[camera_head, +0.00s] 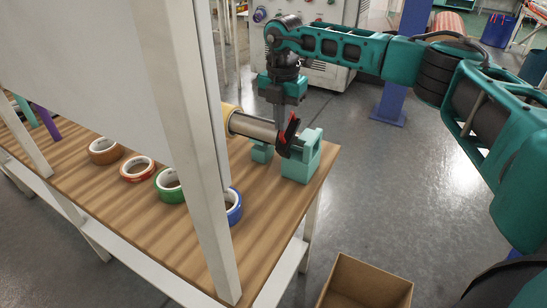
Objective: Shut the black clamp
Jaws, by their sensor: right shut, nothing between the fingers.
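The black clamp (291,131), with red parts, is at the right end of a metal roller (254,127), beside a teal stand (302,158) at the table's edge. A black piece of it sticks up at a tilt; I cannot tell how far it is open. My right gripper (279,118) points down just above the roller's end, close to the left of the clamp. Its fingers are shut and empty. Whether they touch the clamp is not clear. My left gripper is not in view.
A row of tape rolls, brown (105,151), red (138,169), green (169,186) and blue (233,206), lies on the wooden table (180,235). A white panel frame (180,90) stands in front. An open cardboard box (365,285) is on the floor at the right.

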